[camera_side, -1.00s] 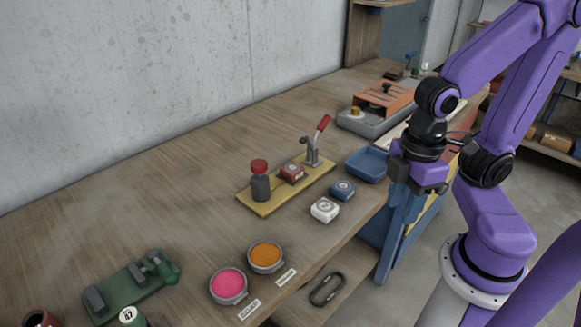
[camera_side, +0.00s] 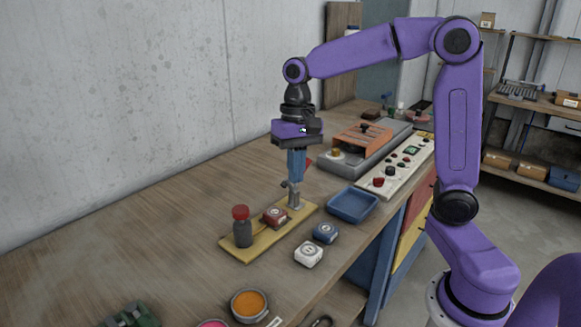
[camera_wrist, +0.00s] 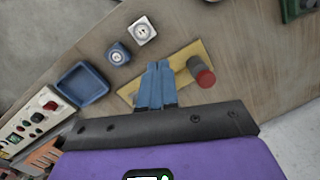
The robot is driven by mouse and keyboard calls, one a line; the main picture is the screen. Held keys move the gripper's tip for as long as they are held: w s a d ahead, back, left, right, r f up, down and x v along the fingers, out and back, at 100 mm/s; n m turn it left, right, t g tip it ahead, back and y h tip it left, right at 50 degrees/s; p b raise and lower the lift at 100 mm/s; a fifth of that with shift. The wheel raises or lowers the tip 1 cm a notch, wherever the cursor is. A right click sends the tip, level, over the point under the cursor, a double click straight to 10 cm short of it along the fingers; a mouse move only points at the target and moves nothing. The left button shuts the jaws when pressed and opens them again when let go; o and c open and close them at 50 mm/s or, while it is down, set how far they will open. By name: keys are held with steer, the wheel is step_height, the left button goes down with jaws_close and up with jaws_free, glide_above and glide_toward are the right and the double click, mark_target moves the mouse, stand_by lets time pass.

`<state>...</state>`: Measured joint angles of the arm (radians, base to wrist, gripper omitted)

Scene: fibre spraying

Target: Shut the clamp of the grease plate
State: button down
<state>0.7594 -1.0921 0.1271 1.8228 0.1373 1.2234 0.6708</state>
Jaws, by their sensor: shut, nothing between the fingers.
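The yellow plate (camera_side: 240,252) lies on the wooden bench and also shows in the wrist view (camera_wrist: 207,52). It carries a grey bottle with a red cap (camera_side: 241,228), a red block (camera_side: 275,217) and a grey metal clamp (camera_side: 294,200). A bit of the clamp's red handle (camera_side: 308,163) shows behind my fingers, so the lever still looks raised. My gripper (camera_side: 296,181) points down, shut and empty, right at the clamp; I cannot tell whether it touches. In the wrist view the shut blue fingers (camera_wrist: 158,66) hide the clamp and the red block.
A white block (camera_side: 308,255) and a blue block (camera_side: 325,233) sit in front of the plate. A blue tray (camera_side: 352,205), a control panel (camera_side: 392,172) and an orange-topped machine (camera_side: 360,142) stand to the right. The bench left of the plate is clear.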

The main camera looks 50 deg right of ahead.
steer(key=w+d+r+m, duration=0.1)
steer(key=w+d+m, duration=0.5)
steer(key=d, duration=0.3)
steer(key=w+d+r+m+y, duration=0.1)
steer(key=w+d+m, duration=0.5)
steer(key=d, duration=0.4)
steer(key=shift+w+d+m+t+y, duration=0.3)
steer(key=shift+w+m+t, duration=0.1)
steer(key=shift+m, duration=0.4)
steer(key=shift+a, duration=0.1)
glide_toward(290, 184)
steer(key=d+f, duration=0.2)
steer(key=f, duration=0.1)
steer(key=shift+w, duration=0.3)
steer(key=a, duration=0.1)
steer(key=a+f, duration=0.1)
steer(key=shift+a+f, duration=0.15)
steer(key=shift+a, duration=0.25)
steer(key=shift+a+f, duration=0.2)
steer(key=shift+a, duration=0.2)
